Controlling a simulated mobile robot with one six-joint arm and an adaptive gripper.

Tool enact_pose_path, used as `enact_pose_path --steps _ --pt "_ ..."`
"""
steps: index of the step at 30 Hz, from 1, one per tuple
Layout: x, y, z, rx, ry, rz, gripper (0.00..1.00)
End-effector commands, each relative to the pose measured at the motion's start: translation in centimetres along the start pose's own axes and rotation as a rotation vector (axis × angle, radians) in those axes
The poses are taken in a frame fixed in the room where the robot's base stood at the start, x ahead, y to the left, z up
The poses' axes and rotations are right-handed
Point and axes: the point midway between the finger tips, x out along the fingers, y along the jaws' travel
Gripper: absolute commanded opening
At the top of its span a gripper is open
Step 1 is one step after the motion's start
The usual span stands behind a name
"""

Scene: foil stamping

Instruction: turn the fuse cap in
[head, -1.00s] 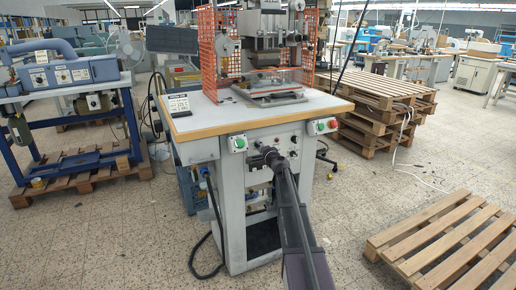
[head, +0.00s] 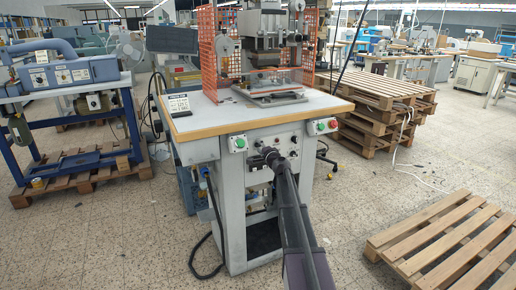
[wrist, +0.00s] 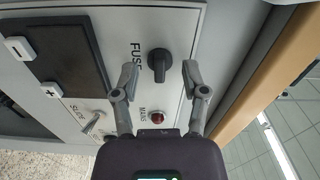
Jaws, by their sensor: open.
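The fuse cap (wrist: 159,65) is a dark round knob with a raised grip bar on the light grey panel (wrist: 108,30), beside the printed word FUSE in the wrist view. My gripper (wrist: 160,72) is open, with one finger on each side of the cap and a visible gap to each. In the head view my gripper (head: 268,152) is at the machine's front panel. The arm and gripper hide the fuse cap there.
A red lamp (wrist: 157,117) and a toggle switch (wrist: 93,121) are on the same panel. The wooden table edge (head: 262,121) overhangs above. A pallet (head: 440,240) lies on the floor at right.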

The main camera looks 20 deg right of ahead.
Motion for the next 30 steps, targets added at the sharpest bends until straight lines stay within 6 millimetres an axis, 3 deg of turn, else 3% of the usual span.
enact_pose_path --steps 30 --pt "-5.9 0.0 0.0 0.0 0.0 0.0 0.57"
